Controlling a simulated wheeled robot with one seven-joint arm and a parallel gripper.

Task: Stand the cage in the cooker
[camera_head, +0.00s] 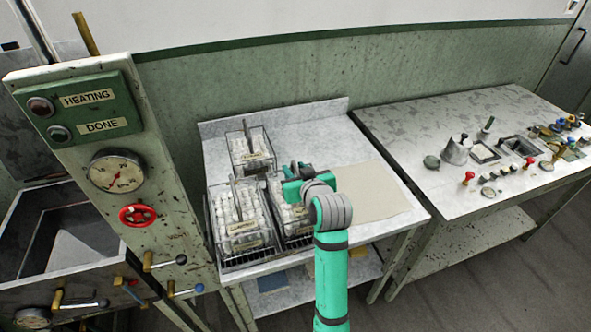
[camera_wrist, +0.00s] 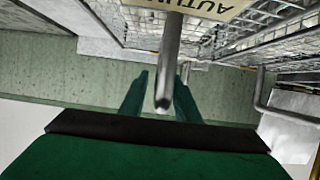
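In the head view, three wire cages filled with white cocoon-like pieces stand on a grey-white table: a back cage (camera_head: 250,150), a front-left cage (camera_head: 238,222) and a front-right cage (camera_head: 290,222). My gripper (camera_head: 293,186) is over the front-right cage and hides part of it. In the wrist view, a grey metal handle bar (camera_wrist: 170,60) lies between the two green fingers of my gripper (camera_wrist: 160,88), with gaps visible beside it. A label reading "AUTU…" (camera_wrist: 215,8) is cut off at the top. The open metal basin (camera_head: 70,238), apparently the cooker, is at left.
A panel with HEATING and DONE lamps (camera_head: 88,108), a gauge (camera_head: 117,172) and a red valve wheel (camera_head: 138,215) rises between basin and table. A beige mat (camera_head: 375,190) lies bare at the table's right. A second table (camera_head: 400,125) holds small fittings.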

